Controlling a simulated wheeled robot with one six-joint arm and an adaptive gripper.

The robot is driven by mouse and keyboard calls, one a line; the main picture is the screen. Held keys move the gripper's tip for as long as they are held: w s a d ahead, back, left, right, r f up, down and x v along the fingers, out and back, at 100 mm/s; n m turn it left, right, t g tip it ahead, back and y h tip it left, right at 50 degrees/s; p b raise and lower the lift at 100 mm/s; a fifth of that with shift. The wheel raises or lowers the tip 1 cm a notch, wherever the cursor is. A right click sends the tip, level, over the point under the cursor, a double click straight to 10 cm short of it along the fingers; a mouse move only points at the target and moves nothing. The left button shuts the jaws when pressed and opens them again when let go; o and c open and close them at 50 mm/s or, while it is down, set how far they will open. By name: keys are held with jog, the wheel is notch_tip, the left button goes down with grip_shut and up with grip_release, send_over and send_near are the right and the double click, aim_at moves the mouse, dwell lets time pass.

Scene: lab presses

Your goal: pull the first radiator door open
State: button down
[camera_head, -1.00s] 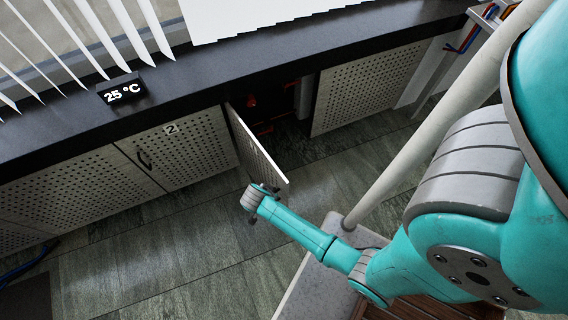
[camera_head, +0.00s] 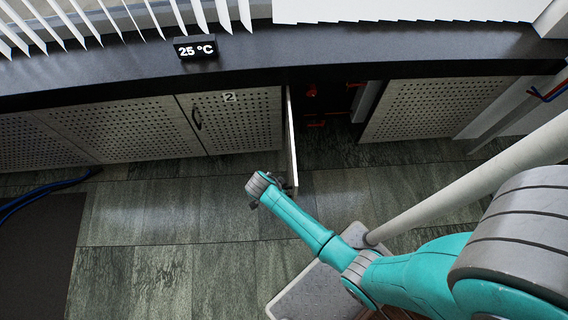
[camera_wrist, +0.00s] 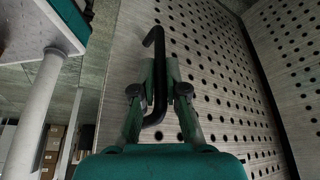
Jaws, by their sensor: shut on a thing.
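The first radiator door (camera_head: 291,140) stands swung out from the cabinet front, seen nearly edge-on in the head view. In the wrist view its perforated panel (camera_wrist: 212,75) fills the middle. A black bar handle (camera_wrist: 160,60) with a hooked top is on it. My gripper (camera_head: 268,188) is at the door's outer end in the head view. In the wrist view my gripper (camera_wrist: 160,95) has its two fingers on either side of the handle, shut on it. The exact finger contact is partly hidden.
The open bay beside the door shows red fittings (camera_head: 312,90). Door 2 (camera_head: 235,120) is closed to the left, and another perforated panel (camera_head: 430,108) is to the right. A dark counter (camera_head: 130,68) runs above with a 25 °C display (camera_head: 196,47).

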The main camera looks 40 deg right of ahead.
jog(key=shift+w, duration=0.15)
jog(key=c, duration=1.2)
grip_release()
jog(key=shift+r, duration=0.15)
jog(key=v, duration=1.1)
jog(key=shift+a+r, duration=0.2)
jog(key=shift+r, duration=0.15)
